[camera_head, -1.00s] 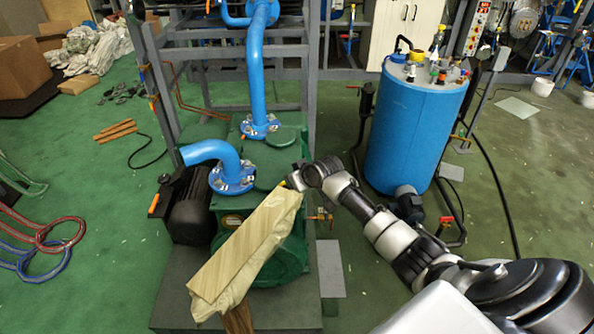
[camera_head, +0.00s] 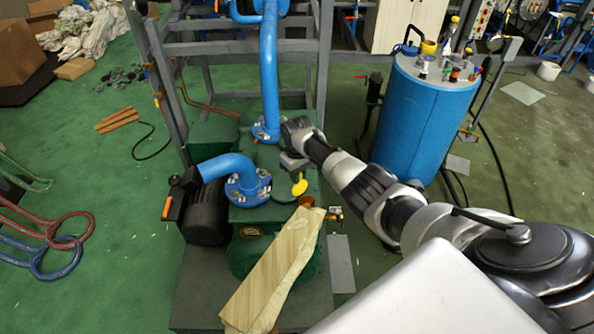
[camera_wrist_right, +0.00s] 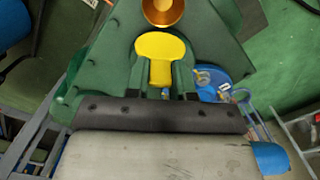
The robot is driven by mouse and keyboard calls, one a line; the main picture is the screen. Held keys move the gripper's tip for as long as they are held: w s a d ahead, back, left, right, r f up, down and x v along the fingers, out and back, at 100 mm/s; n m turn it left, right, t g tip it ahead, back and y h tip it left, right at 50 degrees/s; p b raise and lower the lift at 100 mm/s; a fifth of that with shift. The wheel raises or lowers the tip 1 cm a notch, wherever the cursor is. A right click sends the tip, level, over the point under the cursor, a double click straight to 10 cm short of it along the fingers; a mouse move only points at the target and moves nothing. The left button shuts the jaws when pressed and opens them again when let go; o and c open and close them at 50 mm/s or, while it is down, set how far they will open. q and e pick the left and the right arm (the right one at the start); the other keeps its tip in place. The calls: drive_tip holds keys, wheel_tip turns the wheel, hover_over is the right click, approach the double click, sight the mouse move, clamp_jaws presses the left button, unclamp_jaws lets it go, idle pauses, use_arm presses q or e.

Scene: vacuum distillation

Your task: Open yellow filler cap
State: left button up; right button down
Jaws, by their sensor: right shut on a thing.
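The yellow filler cap (camera_head: 300,187) hangs under my right gripper (camera_head: 297,174), above the green pump (camera_head: 270,211). In the right wrist view, the yellow cap (camera_wrist_right: 160,52) is flat, with a rounded head and a narrower stem. That stem sits between the fingers of my right gripper (camera_wrist_right: 164,88), which is shut on it. A copper-coloured round filler opening (camera_wrist_right: 163,10) shows uncovered just beyond the cap. It is small in the head view (camera_head: 306,202), below and right of the cap. Cap and opening look apart. My left gripper is not in view.
A wooden board (camera_head: 270,265) with pale wrapping leans at the pump's front, close to the opening. Blue pipes (camera_head: 270,80) rise behind, with a flanged blue elbow (camera_head: 225,166) at left. A blue tank (camera_head: 425,115) stands right.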

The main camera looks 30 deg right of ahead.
drive_tip(key=shift+w+a+f+b, duration=0.1)
drive_tip(key=shift+w+b, duration=0.65)
drive_tip(key=shift+w, duration=0.15)
drive_tip(key=c, duration=1.3)
unclamp_jaws()
drive_tip(key=o, duration=0.3)
drive_tip(key=shift+w+f, duration=0.15)
drive_tip(key=shift+o, duration=0.2)
